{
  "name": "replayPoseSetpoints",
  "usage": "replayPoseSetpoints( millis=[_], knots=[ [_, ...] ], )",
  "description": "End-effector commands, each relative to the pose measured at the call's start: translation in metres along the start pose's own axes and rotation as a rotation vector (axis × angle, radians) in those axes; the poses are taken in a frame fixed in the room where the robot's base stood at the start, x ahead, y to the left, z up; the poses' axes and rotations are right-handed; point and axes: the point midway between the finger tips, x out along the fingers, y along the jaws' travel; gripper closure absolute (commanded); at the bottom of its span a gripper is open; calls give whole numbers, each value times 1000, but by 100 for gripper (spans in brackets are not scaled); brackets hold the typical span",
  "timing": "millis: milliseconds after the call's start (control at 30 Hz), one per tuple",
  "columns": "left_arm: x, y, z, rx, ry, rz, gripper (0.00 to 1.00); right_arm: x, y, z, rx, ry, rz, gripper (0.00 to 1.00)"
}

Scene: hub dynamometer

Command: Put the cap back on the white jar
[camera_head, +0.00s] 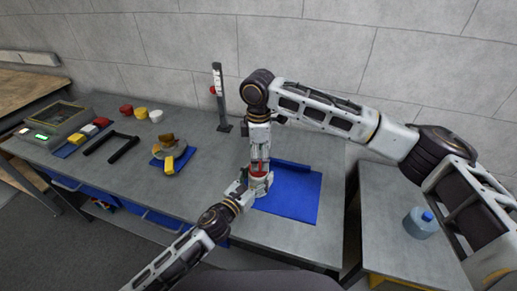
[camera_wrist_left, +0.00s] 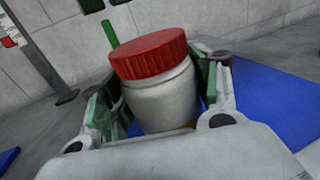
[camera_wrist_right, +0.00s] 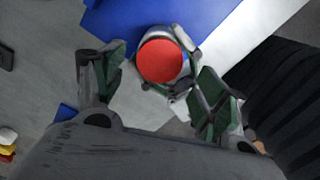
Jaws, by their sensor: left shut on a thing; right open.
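The white jar (camera_wrist_left: 162,98) stands in my left gripper (camera_head: 257,182), which is shut on its sides over the blue mat (camera_head: 300,205). A red cap (camera_wrist_left: 150,54) with a ribbed edge sits on top of the jar in the left wrist view. I cannot tell whether it is threaded tight. My right gripper (camera_wrist_right: 158,82) points down from above and is open. In the right wrist view the cap's round top (camera_wrist_right: 160,60) shows between and just beyond its fingers, and no finger clearly touches it. In the head view the grippers hide most of the jar.
A dark post (camera_head: 219,100) stands behind. To the left are a round dish with a yellow block (camera_head: 169,164), a black frame (camera_head: 110,146), red, yellow and white round pieces (camera_head: 141,113), and a box device (camera_head: 55,120). A blue-capped bottle (camera_head: 420,224) stands on the right table.

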Motion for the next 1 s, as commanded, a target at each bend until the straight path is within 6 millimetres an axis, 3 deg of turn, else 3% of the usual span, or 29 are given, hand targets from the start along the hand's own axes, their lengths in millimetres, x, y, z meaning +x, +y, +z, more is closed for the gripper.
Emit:
replayPoseSetpoints(
  millis=[400, 800, 1000],
  knots=[
    [0, 0, 0, 0, 0, 0, 100, 40, 0, 0, 1, 1, 0, 28],
    [0, 0, 0, 0, 0, 0, 100, 45, 0, 0, 1, 1, 0, 28],
    [0, 0, 0, 0, 0, 0, 100, 45, 0, 0, 1, 1, 0, 51]
  ],
)
